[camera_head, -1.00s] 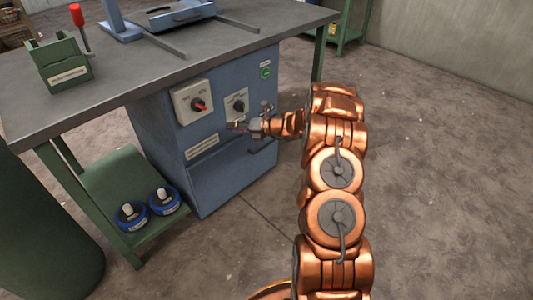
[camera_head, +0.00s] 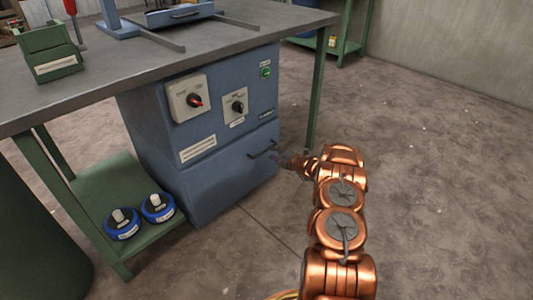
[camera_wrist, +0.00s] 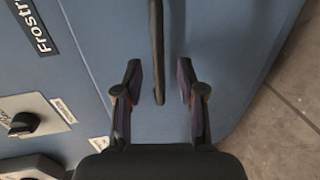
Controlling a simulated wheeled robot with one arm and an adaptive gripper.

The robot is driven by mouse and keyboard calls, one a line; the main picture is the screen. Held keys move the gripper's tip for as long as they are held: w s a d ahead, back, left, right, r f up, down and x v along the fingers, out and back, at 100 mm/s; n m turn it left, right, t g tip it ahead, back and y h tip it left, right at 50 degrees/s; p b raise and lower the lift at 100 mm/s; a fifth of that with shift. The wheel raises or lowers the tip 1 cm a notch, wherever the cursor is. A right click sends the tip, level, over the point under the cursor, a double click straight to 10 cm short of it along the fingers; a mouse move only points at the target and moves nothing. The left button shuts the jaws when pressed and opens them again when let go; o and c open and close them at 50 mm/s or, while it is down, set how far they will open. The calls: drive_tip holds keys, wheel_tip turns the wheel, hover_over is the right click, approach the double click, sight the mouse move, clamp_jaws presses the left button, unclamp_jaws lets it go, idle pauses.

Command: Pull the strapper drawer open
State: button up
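The strapper is a blue cabinet under the table, and its drawer (camera_head: 225,185) is the lower blue front panel, which looks closed. A dark bar handle (camera_head: 262,151) is on the panel's upper right part. My gripper (camera_head: 283,157) is just right of the handle in the head view, small and partly hidden by my wrist. In the wrist view my gripper (camera_wrist: 159,72) is open, with one finger on each side of the dark handle (camera_wrist: 157,30). Gaps show on both sides, and neither finger visibly touches it.
A green shelf (camera_head: 105,190) with blue rolls (camera_head: 122,222) is at the left. A table leg (camera_head: 315,105) stands behind my gripper. The floor (camera_head: 430,160) at right is clear.

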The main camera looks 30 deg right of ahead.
sight(267, 150)
drive_tip(key=shift+b+x, duration=0.6)
drive_tip(key=shift+x, duration=1.75)
drive_tip(key=shift+r, duration=0.15)
clamp_jaws()
